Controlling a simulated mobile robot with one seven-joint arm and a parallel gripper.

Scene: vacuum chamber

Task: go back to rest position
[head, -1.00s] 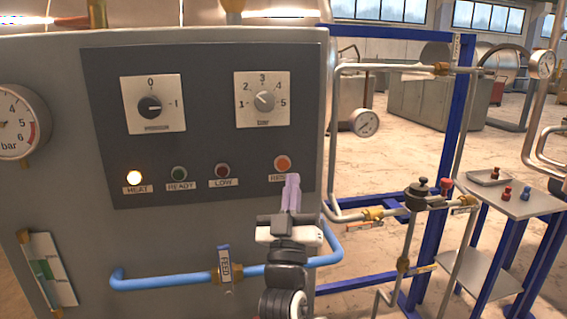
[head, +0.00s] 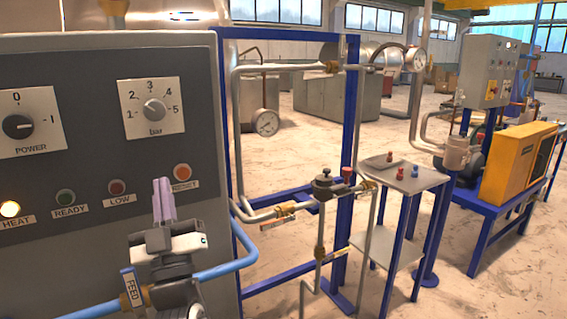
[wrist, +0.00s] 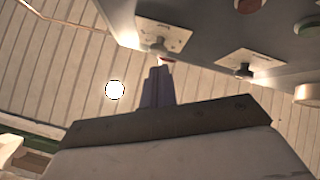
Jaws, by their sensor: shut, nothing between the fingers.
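My gripper (head: 163,200) is shut and empty, its purple fingers together and pointing up in the head view. It stands in front of the grey control panel (head: 215,120), below and a little left of the orange reset button (head: 182,171). The fingers also show in the wrist view (wrist: 157,88), pointing toward the panel's underside of knobs and plates. Whether the fingertips are clear of the panel face is hard to tell, but they do not cover the button in the head view. The HEAT lamp (head: 10,209) glows.
A blue pipe (head: 215,270) with the FEED valve handle (head: 131,287) runs close by my gripper. Right of the panel stand a blue frame (head: 347,130) with grey pipes and a small table (head: 432,181) with red and blue pieces.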

